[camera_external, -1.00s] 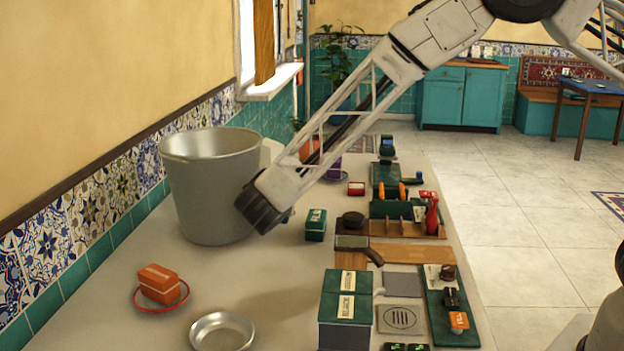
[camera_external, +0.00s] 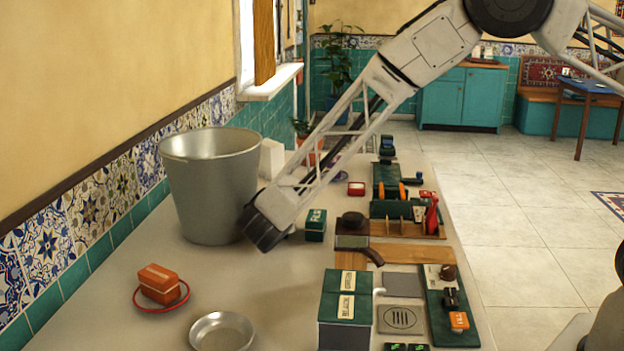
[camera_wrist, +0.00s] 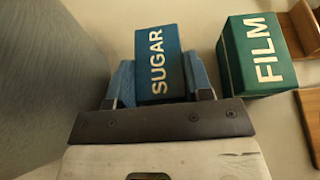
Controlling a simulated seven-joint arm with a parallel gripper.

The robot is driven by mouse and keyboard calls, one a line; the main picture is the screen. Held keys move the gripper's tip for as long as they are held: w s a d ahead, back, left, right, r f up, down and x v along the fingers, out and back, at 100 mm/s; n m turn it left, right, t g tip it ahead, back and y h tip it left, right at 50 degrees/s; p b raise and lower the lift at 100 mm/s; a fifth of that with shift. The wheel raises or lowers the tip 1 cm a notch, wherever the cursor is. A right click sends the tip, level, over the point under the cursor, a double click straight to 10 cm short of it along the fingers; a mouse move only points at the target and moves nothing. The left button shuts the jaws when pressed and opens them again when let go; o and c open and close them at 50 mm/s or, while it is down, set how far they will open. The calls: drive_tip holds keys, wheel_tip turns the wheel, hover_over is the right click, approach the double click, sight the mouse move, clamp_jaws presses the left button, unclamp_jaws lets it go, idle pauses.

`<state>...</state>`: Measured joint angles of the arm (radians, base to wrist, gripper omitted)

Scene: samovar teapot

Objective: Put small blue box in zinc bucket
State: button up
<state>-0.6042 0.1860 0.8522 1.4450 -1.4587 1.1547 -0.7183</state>
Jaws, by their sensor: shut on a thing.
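The small blue box (camera_wrist: 158,62), labelled SUGAR, sits between the two fingers of my gripper (camera_wrist: 160,85) in the wrist view. My gripper is shut on it. In the external view the end of my gripper (camera_external: 266,226) is at the right side of the zinc bucket, low near the counter, and the blue box is hidden behind it. The zinc bucket (camera_external: 208,190) is a large grey metal pail standing upright with its open top facing up. Its wall (camera_wrist: 45,80) fills the left of the wrist view.
A green FILM box (camera_external: 316,225) stands just right of my gripper, and also shows in the wrist view (camera_wrist: 258,60). An orange box (camera_external: 158,283) on a red-rimmed dish and a metal bowl (camera_external: 222,332) lie in front. Green tins (camera_external: 346,297) stand at the front right.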

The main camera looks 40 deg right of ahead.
drive_tip(key=o, duration=0.9)
drive_tip(key=shift+f, duration=0.1)
drive_tip(key=shift+o, duration=0.2)
drive_tip(key=shift+r, duration=0.2)
drive_tip(key=v, duration=1.2)
